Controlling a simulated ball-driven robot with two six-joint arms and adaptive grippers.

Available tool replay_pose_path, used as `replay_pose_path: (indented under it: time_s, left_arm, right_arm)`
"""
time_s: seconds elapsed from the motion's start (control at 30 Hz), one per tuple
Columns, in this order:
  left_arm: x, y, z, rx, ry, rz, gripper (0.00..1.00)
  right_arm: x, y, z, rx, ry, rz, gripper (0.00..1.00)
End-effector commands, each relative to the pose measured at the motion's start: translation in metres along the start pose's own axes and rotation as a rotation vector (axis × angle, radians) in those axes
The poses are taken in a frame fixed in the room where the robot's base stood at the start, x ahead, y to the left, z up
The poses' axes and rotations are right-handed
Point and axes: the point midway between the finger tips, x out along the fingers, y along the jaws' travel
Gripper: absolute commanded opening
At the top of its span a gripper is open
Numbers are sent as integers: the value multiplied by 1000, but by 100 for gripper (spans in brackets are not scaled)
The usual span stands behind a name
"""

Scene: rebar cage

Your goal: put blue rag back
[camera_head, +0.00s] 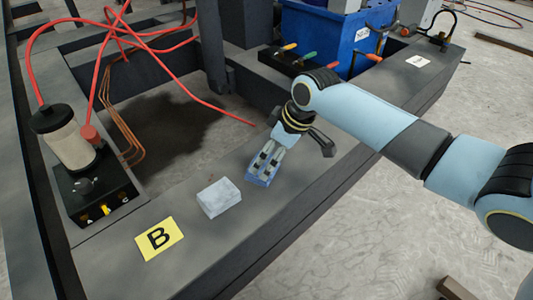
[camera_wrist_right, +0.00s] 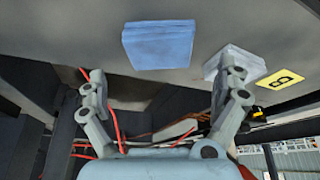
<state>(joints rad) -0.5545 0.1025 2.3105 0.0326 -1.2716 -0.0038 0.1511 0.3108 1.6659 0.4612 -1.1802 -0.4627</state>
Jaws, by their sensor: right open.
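The folded blue rag (camera_head: 262,181) lies flat on the dark grey beam, right of a folded pale grey-white rag (camera_head: 219,197). My right gripper (camera_head: 268,163) is directly at the blue rag, pointing down at it, and its fingers hide part of it. In the right wrist view the blue rag (camera_wrist_right: 158,45) shows past the open, empty fingers of the right gripper (camera_wrist_right: 164,77); contact cannot be told. The pale rag (camera_wrist_right: 228,61) is beyond one finger there. My left gripper is not in view.
A yellow card marked B (camera_head: 159,240) lies left of the pale rag; a white card (camera_head: 418,61) lies at the beam's far end. A blue bin (camera_head: 318,38) stands behind several coloured-handled tools. A black box with a canister (camera_head: 68,140) and red hoses is at left.

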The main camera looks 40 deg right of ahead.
Motion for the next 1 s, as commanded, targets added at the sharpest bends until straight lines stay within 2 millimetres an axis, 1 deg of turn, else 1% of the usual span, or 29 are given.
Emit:
replay_pose_path:
  time_s: [0.03, 0.1, 0.2, 0.37, 0.47, 0.53, 0.57, 0.63, 0.67, 0.7, 0.73, 0.8, 0.9, 1.0]
  left_arm:
    - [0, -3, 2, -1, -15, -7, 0]
    - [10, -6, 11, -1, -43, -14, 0]
    - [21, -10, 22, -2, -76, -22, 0]
    - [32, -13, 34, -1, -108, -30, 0]
    - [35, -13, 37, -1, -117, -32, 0]
    - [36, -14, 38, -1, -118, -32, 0]
    - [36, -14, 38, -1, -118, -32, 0]
    - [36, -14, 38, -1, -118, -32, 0]
    - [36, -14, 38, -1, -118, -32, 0]
    - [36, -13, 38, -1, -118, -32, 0]
    - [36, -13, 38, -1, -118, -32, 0]
    - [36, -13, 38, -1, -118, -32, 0]
    - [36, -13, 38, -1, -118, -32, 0]
    - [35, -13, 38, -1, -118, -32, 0]
  right_arm:
    - [-20, 2, -5, -4, 6, 5, 100]
    - [-34, 1, -4, -3, 5, 4, 100]
    - [-50, 1, -4, -2, 4, 3, 100]
    - [-63, 1, -2, -2, 2, 2, 100]
    - [-65, 0, -1, 0, 0, 1, 100]
    - [-63, -5, 6, 8, -9, -1, 100]
    - [-61, -11, 14, 18, -19, -3, 100]
    - [-56, -34, 43, 57, -60, 0, 100]
    - [-55, -48, 60, 83, -83, 4, 100]
    - [-55, -66, 84, 119, -116, 12, 100]
    - [-56, -80, 103, 149, -142, 23, 100]
    - [-63, -108, 143, 218, -198, 50, 100]
    - [-78, -138, 186, 300, -261, 94, 100]
    - [-91, -153, 211, 349, -298, 127, 100]
